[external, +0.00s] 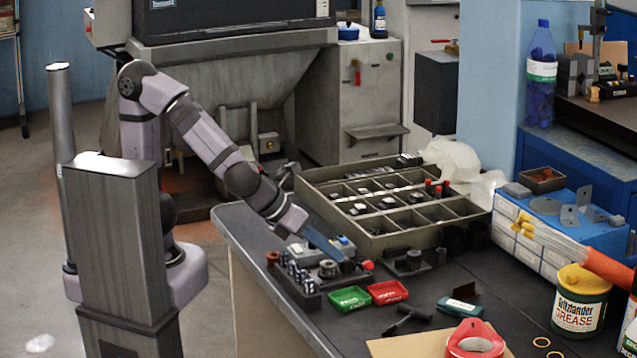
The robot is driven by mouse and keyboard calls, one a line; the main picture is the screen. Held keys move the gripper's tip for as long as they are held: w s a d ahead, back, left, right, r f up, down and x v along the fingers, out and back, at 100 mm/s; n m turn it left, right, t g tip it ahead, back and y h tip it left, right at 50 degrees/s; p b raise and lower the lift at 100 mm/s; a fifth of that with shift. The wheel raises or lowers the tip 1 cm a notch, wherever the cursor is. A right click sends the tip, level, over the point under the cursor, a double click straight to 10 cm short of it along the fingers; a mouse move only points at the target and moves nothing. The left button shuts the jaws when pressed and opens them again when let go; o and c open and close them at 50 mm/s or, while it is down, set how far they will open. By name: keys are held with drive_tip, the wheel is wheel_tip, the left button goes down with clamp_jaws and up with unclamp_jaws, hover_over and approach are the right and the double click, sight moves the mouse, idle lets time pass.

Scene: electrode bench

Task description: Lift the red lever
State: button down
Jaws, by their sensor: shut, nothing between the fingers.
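A small red knob (367,265), which looks like the end of the red lever, shows low on the bench beside a small blue and grey device (345,246). The lever's shaft is too small or too hidden to make out. My gripper (340,257) reaches down from the upper left. Its blue-grey fingers are shut and empty, with the tips just left of the red knob. I cannot tell whether they touch the device. Another red handle (357,72) hangs on the grey cabinet at the back, far from my gripper.
A compartment tray (372,246) of small parts stands behind my gripper. A block with several cylinders (305,290) is in front left. Green (349,299) and red (388,292) dishes lie in front. A grease can (580,305) is at right. The bench's left edge (262,290) is close.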

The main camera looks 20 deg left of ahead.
sight(363, 265)
drive_tip(key=b+x, duration=0.3)
drive_tip(key=x, duration=0.5)
drive_tip(key=shift+a+r, duration=0.15)
drive_tip(key=shift+r, duration=0.3)
idle(0.7)
drive_tip(key=shift+w+a+r+p, duration=0.15)
drive_tip(key=shift+w+r+p, duration=0.1)
drive_tip(key=shift+r+p, duration=0.25)
drive_tip(key=shift+w+a+r+p, duration=0.4)
drive_tip(key=shift+w+a+r, duration=0.05)
drive_tip(key=shift+a+r, duration=0.1)
drive_tip(key=shift+w+a+r, duration=0.2)
drive_tip(key=shift+w+a, duration=0.2)
drive_tip(key=shift+w, duration=0.05)
drive_tip(key=shift+w+a+r+n+g+h+b, duration=0.1)
drive_tip(key=shift+w+a+n+g+h+b, duration=0.15)
drive_tip(key=shift+g+h, duration=0.25)
drive_tip(key=shift+w+a+r, duration=0.15)
drive_tip(key=shift+w+a, duration=0.4)
drive_tip(key=shift+r, duration=0.1)
